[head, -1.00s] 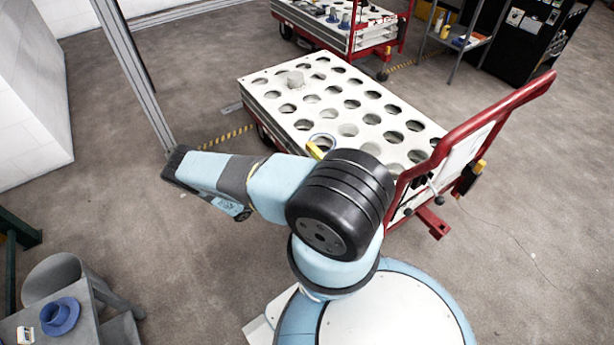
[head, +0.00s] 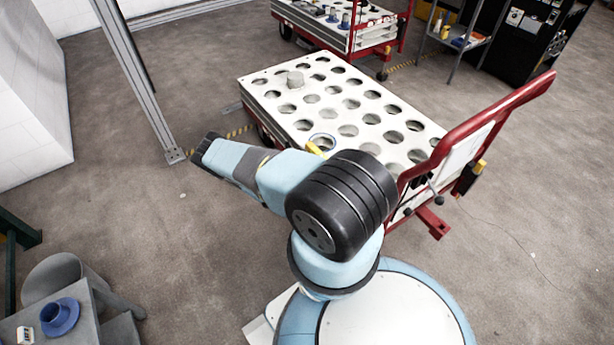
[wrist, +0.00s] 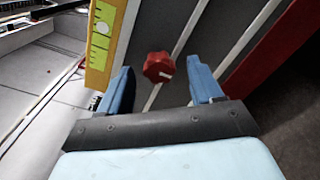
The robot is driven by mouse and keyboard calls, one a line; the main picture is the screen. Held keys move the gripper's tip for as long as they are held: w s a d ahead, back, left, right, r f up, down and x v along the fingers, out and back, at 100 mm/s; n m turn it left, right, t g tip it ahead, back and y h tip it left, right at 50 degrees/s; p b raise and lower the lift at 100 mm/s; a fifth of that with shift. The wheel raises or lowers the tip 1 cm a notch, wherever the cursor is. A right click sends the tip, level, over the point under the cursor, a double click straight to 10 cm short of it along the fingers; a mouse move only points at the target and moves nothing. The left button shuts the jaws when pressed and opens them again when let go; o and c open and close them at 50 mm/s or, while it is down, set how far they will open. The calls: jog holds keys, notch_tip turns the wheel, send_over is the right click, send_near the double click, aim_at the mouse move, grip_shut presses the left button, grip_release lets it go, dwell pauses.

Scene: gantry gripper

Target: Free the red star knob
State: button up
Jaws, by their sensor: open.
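The red star knob (wrist: 158,67) shows in the wrist view, on or in front of a dark grey panel (wrist: 180,20) with pale strips. My gripper (wrist: 160,70) has its two blue fingers apart, one on each side of the knob in the picture. No contact with the knob shows, and the depth between them is hard to judge. In the head view the knob and my gripper do not show; my arm (head: 260,175) reaches left in front of the cart.
A yellow scale-marked piece (wrist: 105,40) stands close beside the left finger. A red bar (wrist: 275,55) runs at the right. In the head view a white holed cart (head: 340,105) with a red handle (head: 490,115) is behind my arm.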

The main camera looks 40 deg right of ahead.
jog(key=shift+d, duration=0.35)
jog(key=c, duration=0.9)
jog(key=shift+a, duration=0.25)
jog(key=shift+c, duration=0.7)
jog(key=shift+d, duration=0.2)
